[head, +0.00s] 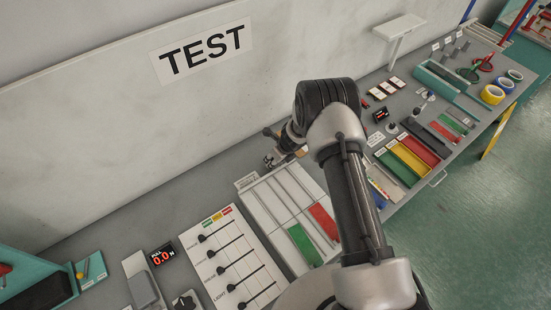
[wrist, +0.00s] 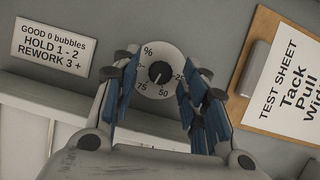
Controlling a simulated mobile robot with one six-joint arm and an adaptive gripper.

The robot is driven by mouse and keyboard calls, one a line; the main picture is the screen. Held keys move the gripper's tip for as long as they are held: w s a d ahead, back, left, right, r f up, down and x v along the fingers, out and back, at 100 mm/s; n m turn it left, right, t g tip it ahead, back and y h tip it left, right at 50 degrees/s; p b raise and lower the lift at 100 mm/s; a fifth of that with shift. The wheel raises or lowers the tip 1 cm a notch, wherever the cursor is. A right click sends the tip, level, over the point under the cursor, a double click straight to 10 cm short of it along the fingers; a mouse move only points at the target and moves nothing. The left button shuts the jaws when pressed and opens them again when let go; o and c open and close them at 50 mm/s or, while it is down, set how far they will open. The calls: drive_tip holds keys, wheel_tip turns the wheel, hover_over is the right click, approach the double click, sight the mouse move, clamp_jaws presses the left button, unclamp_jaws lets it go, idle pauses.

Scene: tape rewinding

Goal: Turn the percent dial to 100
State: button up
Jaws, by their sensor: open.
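The percent dial (wrist: 158,73) is a round pale disc with a black knob at its middle, seen in the wrist view. The knob's exact pointing is too small to tell. My gripper (wrist: 164,82) is open, its blue-padded fingers to the left and right of the dial, with nothing held. In the head view my gripper (head: 273,148) is over the back of the bench, and I cannot make out the dial there.
A bubbles sign (wrist: 54,47) lies left of the dial and a test sheet clipboard (wrist: 244,85) lies right. In the head view, a slider panel (head: 232,262) and a tray with green and red strips (head: 262,211) stand in front. Coloured bins (head: 407,158) are to the right.

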clamp_jaws()
idle(0.4)
